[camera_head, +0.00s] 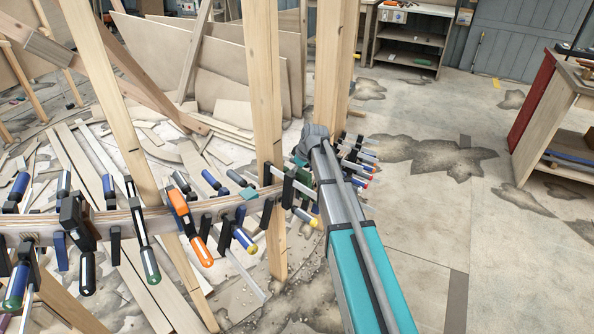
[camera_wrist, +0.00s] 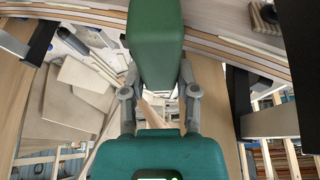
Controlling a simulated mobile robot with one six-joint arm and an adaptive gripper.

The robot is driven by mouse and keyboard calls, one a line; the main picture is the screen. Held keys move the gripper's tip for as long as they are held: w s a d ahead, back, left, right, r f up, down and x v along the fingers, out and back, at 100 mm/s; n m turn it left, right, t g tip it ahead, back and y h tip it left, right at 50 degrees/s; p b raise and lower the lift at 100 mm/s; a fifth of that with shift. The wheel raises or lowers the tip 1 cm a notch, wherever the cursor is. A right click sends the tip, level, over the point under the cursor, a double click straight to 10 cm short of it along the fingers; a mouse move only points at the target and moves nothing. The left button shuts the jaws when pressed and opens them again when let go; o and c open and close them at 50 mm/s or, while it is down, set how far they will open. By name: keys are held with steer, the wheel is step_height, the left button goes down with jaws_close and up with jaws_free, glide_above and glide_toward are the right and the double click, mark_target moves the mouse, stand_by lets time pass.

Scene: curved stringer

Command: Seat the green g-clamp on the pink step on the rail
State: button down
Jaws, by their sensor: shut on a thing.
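The green g-clamp (camera_wrist: 156,42) fills the upper middle of the wrist view as a smooth green block. My gripper (camera_wrist: 158,76) is shut on it, one grey finger on each side. The curved laminated rail (camera_wrist: 235,42) runs behind the clamp across the top of that view. In the head view the rail (camera_head: 160,217) crosses from the left to the wooden posts. There my gripper (camera_head: 312,143) is at its right end, mostly hidden by my arm, with a bit of green (camera_head: 301,162) beside it. I cannot make out the pink step. Whether the clamp touches the rail cannot be told.
Several clamps crowd the rail, among them an orange one (camera_head: 188,226) and a dark one (camera_head: 75,220). Upright posts (camera_head: 265,100) stand close to my gripper. Loose boards lie on the floor at left. A workbench (camera_head: 555,120) stands at right; the floor before it is open.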

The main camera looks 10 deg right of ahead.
steer(key=shift+c, duration=1.4)
jaws_free()
steer(key=shift+r, duration=0.2)
step_height(320, 180, up, 9)
steer(key=p, duration=0.9)
steer(key=shift+r+p, duration=0.2)
steer(key=shift+p, duration=0.2)
steer(key=s+r+m+g+h+p, duration=0.1)
steer(key=s+r+m+p, duration=0.1)
steer(key=s, duration=0.7)
steer(key=s+d+r+m+g+h+p, duration=0.1)
steer(key=s+r+m+p, duration=0.1)
steer(key=s, duration=0.8)
steer(key=s+r+m+g+p, duration=0.1)
steer(key=s+m+p, duration=0.3)
steer(key=s, duration=0.6)
steer(key=shift+d+r+h, duration=0.25)
steer(key=shift+r+h, duration=0.15)
steer(key=shift+r, duration=0.4)
